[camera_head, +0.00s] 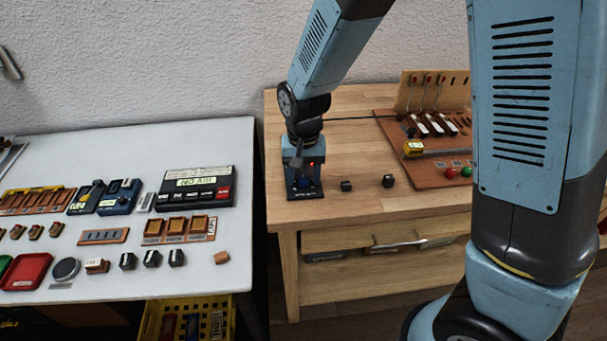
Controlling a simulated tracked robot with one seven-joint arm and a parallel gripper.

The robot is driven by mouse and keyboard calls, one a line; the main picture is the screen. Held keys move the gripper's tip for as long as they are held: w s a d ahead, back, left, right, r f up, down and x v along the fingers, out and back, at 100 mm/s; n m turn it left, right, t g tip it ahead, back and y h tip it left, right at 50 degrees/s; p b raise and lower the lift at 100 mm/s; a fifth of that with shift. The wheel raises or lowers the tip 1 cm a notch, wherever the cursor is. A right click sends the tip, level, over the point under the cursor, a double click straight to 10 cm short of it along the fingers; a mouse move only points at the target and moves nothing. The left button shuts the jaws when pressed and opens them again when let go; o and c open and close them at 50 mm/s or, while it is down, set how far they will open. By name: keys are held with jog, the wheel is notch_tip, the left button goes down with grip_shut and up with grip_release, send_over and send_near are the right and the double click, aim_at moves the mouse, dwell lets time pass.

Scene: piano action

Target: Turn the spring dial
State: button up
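Two small black blocks (367,185) sit right of the box. A brown board (428,180) with levers, a yellow piece and coloured buttons lies farther right. The grey table (110,283) at left holds several devices and trays. My arm hides the bench's right side.

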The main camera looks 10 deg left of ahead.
aim_at(304, 178)
jog(key=shift+o, duration=0.2)
jog(key=shift+r, duration=0.15)
notch_tip(304, 178, up, 14)
jog(key=shift+f, duration=0.25)
dwell(0.9)
notch_tip(304, 178, down, 14)
jog(key=n, duration=1.8)
jog(key=shift+r, duration=0.1)
jog(key=shift+c, duration=0.5)
